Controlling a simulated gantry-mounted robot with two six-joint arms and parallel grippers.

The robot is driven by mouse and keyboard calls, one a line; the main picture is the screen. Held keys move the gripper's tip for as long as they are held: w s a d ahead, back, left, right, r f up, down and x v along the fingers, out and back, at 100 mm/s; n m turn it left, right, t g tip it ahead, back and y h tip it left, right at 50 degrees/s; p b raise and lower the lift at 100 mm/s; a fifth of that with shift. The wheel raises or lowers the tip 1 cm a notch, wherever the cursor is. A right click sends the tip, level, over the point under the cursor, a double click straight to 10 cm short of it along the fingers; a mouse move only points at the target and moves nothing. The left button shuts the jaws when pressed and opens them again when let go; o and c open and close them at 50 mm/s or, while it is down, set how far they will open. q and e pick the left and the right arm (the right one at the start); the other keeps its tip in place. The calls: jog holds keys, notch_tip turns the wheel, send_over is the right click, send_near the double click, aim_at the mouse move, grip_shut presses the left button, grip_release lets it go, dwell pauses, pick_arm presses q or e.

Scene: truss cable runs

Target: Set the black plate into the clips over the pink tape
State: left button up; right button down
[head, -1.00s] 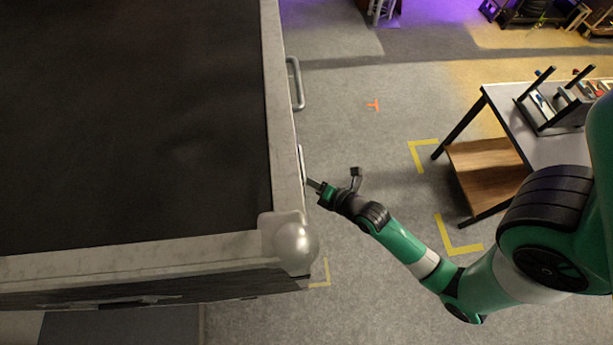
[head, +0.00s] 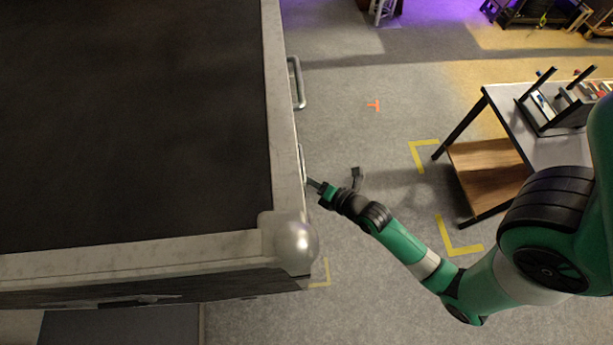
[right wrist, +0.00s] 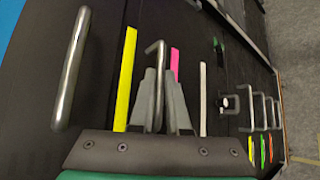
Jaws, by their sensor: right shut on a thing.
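My right gripper (head: 313,184) is at the right side of a large black-topped case. In the right wrist view its two grey fingers (right wrist: 160,100) are shut on a bent metal handle (right wrist: 158,62) on a dark face. The pink tape (right wrist: 175,62) shows just right of the fingers, its lower part hidden behind them. I cannot tell the black plate apart from the dark face around the handle, and I cannot make out its clips. My left gripper is not in view.
The case has a pale rim (head: 283,130) and a rounded corner (head: 290,243). Another metal handle (right wrist: 72,68), yellow tape (right wrist: 125,78), white tape (right wrist: 203,98) and several small metal loops (right wrist: 258,110) flank the gripper. A table (head: 515,120) stands right; open floor lies between.

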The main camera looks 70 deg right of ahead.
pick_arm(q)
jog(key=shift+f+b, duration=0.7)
pick_arm(e)
jog(key=shift+w+f, duration=0.1)
jog(key=shift+f, duration=0.8)
dwell(0.8)
jog(key=c, duration=0.8)
grip_release()
